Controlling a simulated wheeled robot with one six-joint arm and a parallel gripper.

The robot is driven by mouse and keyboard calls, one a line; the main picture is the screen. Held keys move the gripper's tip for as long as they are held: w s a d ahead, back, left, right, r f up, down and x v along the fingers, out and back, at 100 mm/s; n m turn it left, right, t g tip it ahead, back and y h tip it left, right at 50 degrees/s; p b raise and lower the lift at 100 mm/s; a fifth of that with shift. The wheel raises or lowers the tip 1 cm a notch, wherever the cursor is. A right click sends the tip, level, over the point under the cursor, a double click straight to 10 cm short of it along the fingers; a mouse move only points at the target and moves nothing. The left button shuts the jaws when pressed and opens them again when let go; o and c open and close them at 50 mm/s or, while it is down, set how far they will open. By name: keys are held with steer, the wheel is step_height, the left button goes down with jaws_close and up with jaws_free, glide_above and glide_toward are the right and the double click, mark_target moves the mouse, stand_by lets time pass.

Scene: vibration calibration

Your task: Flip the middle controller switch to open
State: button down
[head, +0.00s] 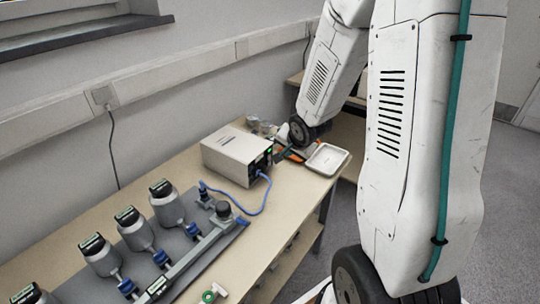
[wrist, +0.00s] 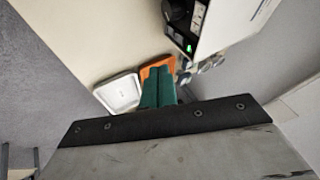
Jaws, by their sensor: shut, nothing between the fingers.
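The controller (head: 235,152) is a light beige box near the table's far end, its dark front panel facing right in the head view. In the wrist view the controller (wrist: 228,22) is at the top right, with a small green light and a black round part on its panel. I cannot make out the middle switch or its position. My gripper (head: 284,154) is in front of the panel, apart from it as far as I can tell. In the wrist view the gripper's teal fingers (wrist: 157,88) are together and empty, to the lower left of the panel.
A white tray (head: 327,159) lies at the table's right edge, beside an orange item (wrist: 150,72) partly hidden by the fingers. Small grey metal pieces (wrist: 205,66) lie near the controller. A blue cable (head: 262,196) runs from it to a rig with several grey sensors (head: 168,208).

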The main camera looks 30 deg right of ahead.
steer(key=shift+s+d+f, duration=0.25)
steer(key=shift+d+f, duration=0.05)
steer(key=shift+d, duration=0.25)
steer(key=shift+w+a, duration=0.1)
steer(key=shift+a, duration=0.1)
steer(key=x, duration=0.9)
steer(key=shift+d+f, duration=0.1)
steer(key=shift+f, duration=0.15)
steer(key=w, duration=0.2)
steer(key=w+a, duration=0.1)
steer(key=shift+w+f, duration=0.1)
steer(key=shift+f, duration=0.3)
steer(key=shift+w+a, duration=0.2)
steer(key=shift+w, duration=0.25)
